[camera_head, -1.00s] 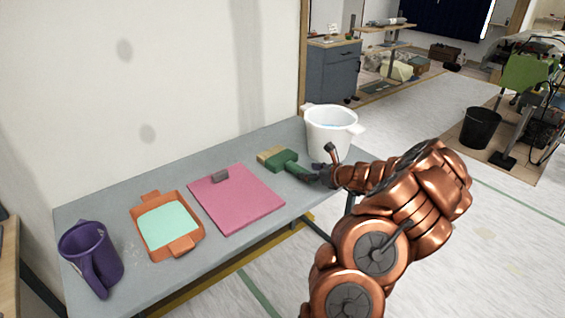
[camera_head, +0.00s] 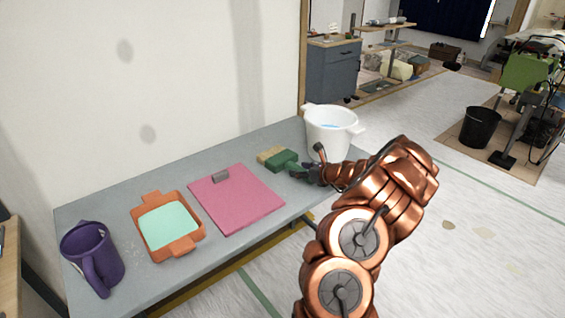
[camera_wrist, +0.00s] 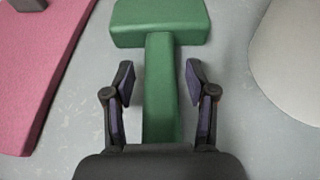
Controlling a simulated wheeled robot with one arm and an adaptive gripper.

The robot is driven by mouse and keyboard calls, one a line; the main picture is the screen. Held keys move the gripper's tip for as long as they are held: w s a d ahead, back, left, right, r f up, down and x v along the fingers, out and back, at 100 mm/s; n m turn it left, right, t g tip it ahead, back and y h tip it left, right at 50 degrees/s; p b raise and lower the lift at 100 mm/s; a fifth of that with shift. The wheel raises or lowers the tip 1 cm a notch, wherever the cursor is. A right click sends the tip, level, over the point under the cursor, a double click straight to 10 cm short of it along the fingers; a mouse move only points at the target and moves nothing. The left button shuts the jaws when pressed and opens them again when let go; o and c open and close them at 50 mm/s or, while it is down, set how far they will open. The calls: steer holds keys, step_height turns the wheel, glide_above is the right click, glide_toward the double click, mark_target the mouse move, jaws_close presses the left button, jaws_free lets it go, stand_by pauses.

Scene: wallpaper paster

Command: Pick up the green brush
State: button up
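The green brush (camera_head: 281,160) lies on the grey table, its tan bristle end pointing to the left and its handle toward my gripper. In the wrist view the green brush (camera_wrist: 160,60) shows its wide head at the top and its handle running down between my fingers. My gripper (camera_head: 305,172) is at the handle, low over the table. In the wrist view my gripper (camera_wrist: 160,90) is open, one finger on each side of the handle, with a gap on both sides. The handle's near end is hidden by the gripper body.
A pink clipboard (camera_head: 238,200) lies left of the brush. A white bucket (camera_head: 328,138) stands close behind my gripper. An orange tray (camera_head: 183,246) with teal contents and a purple jug (camera_head: 92,255) are farther left on the grey table (camera_head: 232,149).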

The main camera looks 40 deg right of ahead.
jaws_close()
steer(key=shift+r, duration=0.1)
step_height(320, 180, up, 10)
steer(key=shift+f, duration=0.1)
stand_by(0.6)
steer(key=shift+c, duration=2.4)
jaws_free()
jaws_close()
